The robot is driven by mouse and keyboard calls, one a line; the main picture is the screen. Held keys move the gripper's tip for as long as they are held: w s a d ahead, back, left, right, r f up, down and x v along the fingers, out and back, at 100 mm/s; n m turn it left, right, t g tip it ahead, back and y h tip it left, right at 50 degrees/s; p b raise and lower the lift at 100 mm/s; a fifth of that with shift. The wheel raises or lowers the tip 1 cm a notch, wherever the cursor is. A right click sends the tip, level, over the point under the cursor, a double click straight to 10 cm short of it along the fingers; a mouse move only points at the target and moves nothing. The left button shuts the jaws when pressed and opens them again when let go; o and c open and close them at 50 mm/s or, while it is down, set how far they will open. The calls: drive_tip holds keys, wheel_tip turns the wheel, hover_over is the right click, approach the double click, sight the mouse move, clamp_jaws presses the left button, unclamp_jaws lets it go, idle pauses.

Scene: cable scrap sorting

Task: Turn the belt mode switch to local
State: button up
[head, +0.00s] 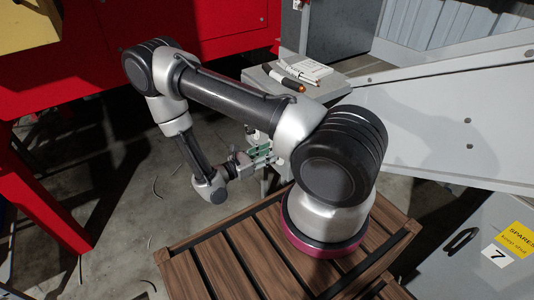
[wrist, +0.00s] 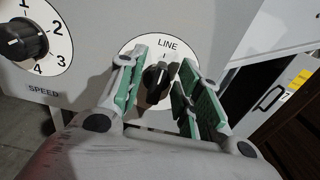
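The switch is a black knob (wrist: 155,82) on a round white dial plate marked LINE, on a grey panel in the wrist view. The upper part of the knob points up, towards LINE; the other markings are hidden. My gripper (wrist: 164,68) is open, its green-padded fingers one on each side of the knob. I cannot tell whether either pad touches it. In the head view my gripper (head: 258,157) is at the grey control box (head: 325,91); the knob is hidden there.
A SPEED dial (wrist: 22,38) with a black knob is left of the switch. A notepad (head: 308,69) and an orange-tipped marker (head: 285,79) lie on the box. A red frame (head: 42,185) stands left, a grey case (head: 480,262) right. Cable scraps lie on the floor.

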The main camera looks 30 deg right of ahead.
drive_tip(key=shift+c, duration=0.3)
clamp_jaws()
drive_tip(key=shift+s+f+m, duration=0.25)
drive_tip(key=shift+m, duration=2.75)
drive_tip(key=shift+s+f+m, duration=0.25)
drive_tip(key=shift+s+m, duration=0.05)
drive_tip(key=shift+m, duration=2.7)
drive_tip(key=shift+s+f+m, duration=0.25)
drive_tip(key=shift+m, duration=2.75)
drive_tip(key=shift+d, duration=0.1)
